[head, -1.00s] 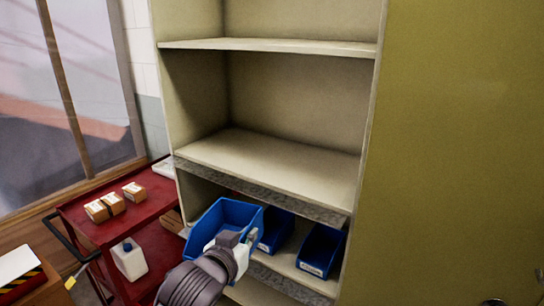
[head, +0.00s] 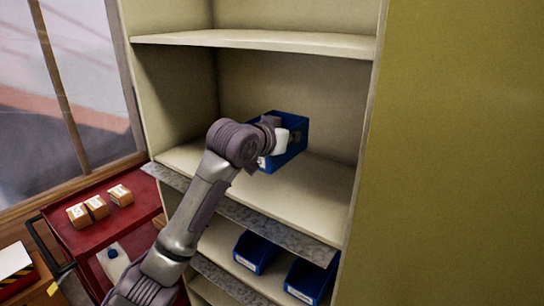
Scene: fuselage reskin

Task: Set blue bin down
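The blue bin (head: 296,133) is inside the cabinet's middle compartment, over the back part of the middle shelf (head: 305,200). My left arm reaches up in front of it, and my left gripper (head: 276,138) is at the bin's near left side, apparently closed on its wall. The wrist and gripper cover part of the bin, and the fingertips are hard to make out. I cannot tell whether the bin's underside touches the shelf. My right gripper is out of view.
Two more blue bins, one left (head: 255,252) and one right (head: 308,279), sit on the shelf below. The middle shelf is bare around the held bin. A red cart (head: 85,238) with small boxes (head: 97,206) stands left; a yellow-green panel (head: 460,150) is at right.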

